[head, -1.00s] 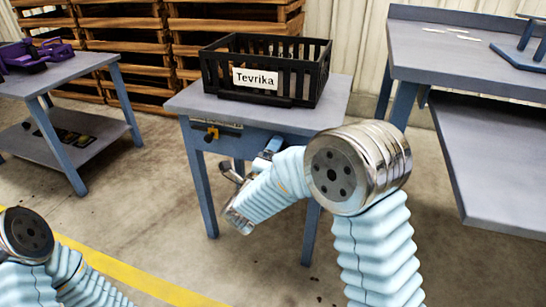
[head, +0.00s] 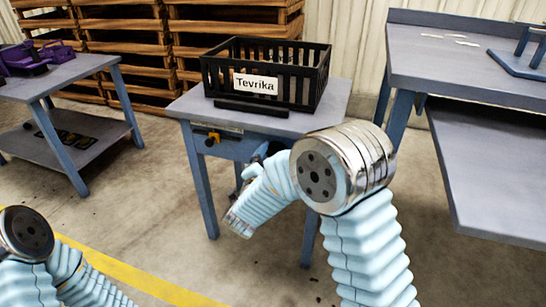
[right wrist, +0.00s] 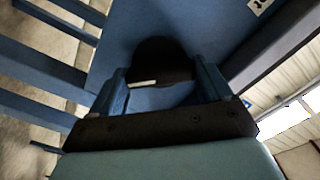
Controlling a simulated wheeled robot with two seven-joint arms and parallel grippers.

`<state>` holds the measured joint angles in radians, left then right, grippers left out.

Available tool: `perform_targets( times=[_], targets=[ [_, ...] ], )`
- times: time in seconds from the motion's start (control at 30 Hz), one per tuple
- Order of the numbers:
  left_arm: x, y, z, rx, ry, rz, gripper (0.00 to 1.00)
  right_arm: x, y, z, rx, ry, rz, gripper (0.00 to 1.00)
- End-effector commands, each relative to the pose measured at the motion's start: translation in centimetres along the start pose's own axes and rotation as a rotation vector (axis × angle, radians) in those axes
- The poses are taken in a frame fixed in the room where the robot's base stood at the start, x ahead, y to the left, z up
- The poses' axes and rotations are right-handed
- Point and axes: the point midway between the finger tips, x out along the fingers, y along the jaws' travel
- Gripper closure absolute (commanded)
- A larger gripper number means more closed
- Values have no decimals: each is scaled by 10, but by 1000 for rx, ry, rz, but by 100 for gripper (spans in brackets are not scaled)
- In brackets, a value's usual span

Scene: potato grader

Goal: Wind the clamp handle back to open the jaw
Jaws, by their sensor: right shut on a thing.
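A long black bar (head: 250,108), which looks like the clamp jaw, lies on the small table in front of the black crate marked Tevrika (head: 310,80). A gap shows between bar and crate. In the right wrist view, my right gripper (right wrist: 163,78) has its two blue fingers on either side of a dark rounded piece (right wrist: 163,57), seemingly the clamp handle's grip, and is shut on it. In the head view my right forearm hides most of the handle below the table's front edge. Of my left arm only links show at lower left; its gripper is out of view.
A workbench (head: 450,75) stands at right, and a table with purple items (head: 45,53) at left. Pallets are stacked behind.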

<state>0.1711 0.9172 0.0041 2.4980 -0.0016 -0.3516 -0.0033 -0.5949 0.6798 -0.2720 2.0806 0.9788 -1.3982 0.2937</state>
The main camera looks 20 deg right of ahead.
Motion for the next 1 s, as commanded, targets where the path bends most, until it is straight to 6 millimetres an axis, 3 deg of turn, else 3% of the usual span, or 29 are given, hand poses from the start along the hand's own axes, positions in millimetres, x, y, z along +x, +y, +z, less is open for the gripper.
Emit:
perform_targets(
  times=[0.6,1.0],
  targets=[
    [-38,10,-3,-3,10,-9,62,-1,-1,0,-558,-5,1,52],
    [-48,18,0,4,3,-2,62,-1,1,1,-752,-5,1,52]
  ],
)
